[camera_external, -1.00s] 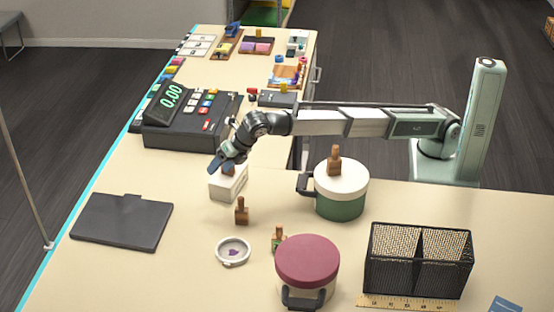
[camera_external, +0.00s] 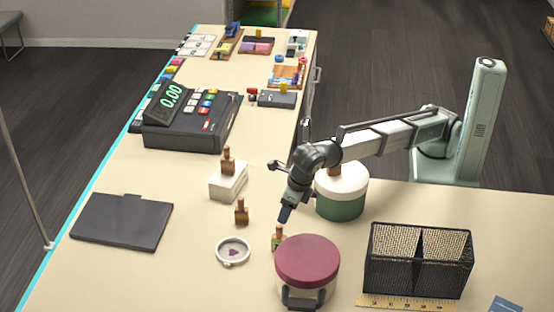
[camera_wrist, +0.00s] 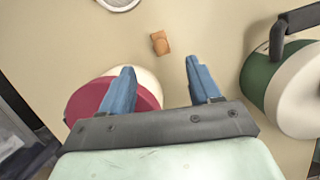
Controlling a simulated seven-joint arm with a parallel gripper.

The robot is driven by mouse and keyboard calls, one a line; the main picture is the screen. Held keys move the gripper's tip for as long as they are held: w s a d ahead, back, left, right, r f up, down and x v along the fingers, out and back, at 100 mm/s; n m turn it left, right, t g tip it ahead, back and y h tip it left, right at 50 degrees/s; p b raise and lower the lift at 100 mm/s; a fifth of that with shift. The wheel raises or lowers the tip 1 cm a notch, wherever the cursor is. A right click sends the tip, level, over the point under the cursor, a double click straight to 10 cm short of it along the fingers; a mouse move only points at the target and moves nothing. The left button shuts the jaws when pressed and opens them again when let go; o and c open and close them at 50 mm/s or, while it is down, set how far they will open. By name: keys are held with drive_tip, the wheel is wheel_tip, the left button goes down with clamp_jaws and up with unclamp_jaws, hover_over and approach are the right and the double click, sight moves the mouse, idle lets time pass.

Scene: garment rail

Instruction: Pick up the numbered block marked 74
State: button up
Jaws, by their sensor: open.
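Several small brown wooden blocks are in the external view; no number is legible on any. One (camera_external: 241,212) stands on the counter, one with a green patch (camera_external: 278,236) is beside the maroon-lidded pot, one (camera_external: 228,158) is on a white box, and one (camera_external: 334,170) is on the green pot, partly hidden by my arm. My gripper (camera_external: 285,214) is above and close to the green-patched block, pointing down. In the wrist view my gripper (camera_wrist: 160,68) is open and empty, with a brown block (camera_wrist: 160,42) ahead between the blue fingers; I cannot tell which block it is.
The maroon-lidded pot (camera_external: 307,262) is close at the gripper's lower right, and the green pot (camera_external: 340,203) is behind it. A round white dish (camera_external: 233,251) is to the left. A black mesh basket (camera_external: 418,262) is at the right.

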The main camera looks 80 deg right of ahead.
sight(280, 226)
drive_tip(key=x, duration=1.1)
drive_tip(key=shift+w+f, duration=0.1)
drive_tip(key=shift+f, duration=0.15)
drive_tip(key=shift+c, duration=0.3)
clamp_jaws()
